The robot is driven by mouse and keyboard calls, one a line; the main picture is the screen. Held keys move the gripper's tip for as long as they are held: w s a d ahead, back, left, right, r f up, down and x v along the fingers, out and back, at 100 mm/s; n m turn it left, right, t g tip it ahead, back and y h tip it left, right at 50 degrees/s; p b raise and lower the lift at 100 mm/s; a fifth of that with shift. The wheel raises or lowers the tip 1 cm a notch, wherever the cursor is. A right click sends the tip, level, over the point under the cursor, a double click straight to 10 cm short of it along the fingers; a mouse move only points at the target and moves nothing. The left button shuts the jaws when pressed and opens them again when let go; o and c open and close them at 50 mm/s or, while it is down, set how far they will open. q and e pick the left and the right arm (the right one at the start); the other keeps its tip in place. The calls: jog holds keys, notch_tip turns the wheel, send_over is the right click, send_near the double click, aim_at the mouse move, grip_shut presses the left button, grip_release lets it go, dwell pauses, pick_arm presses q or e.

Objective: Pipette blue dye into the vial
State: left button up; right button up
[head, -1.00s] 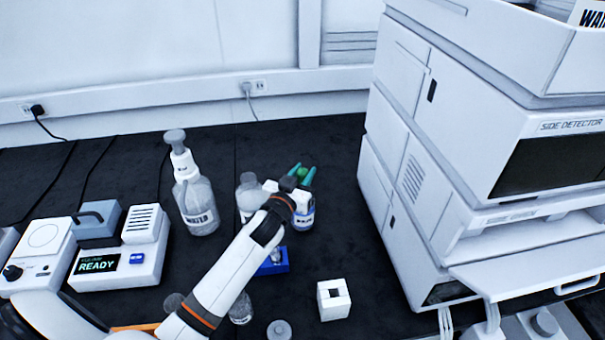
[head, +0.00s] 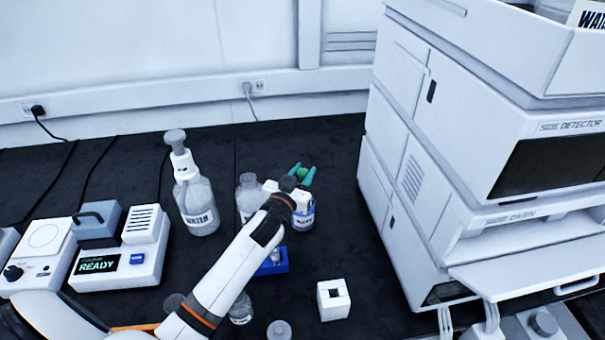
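My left gripper (head: 302,174) has teal fingertips above a labelled bottle (head: 305,221), behind my white wrist. A small green bulb-like piece (head: 303,172) shows between the fingertips. The fingers are apart on its two sides, but I cannot tell whether they touch it. Any pipette stem below it is hidden. A small clear vial (head: 276,256) appears to stand in a blue holder (head: 283,267), partly covered by my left forearm. No blue dye can be made out. My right gripper is not in view.
A clear bottle (head: 247,197) stands left of the labelled bottle. A WATER pump bottle (head: 199,207) and a READY device (head: 120,263) are farther left. A white block with a square hole (head: 333,300) sits in front. The tall instrument stack (head: 420,170) bounds the right side.

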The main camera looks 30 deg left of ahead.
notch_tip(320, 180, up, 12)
jog(key=p, duration=1.1)
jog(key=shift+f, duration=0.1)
dwell(0.6)
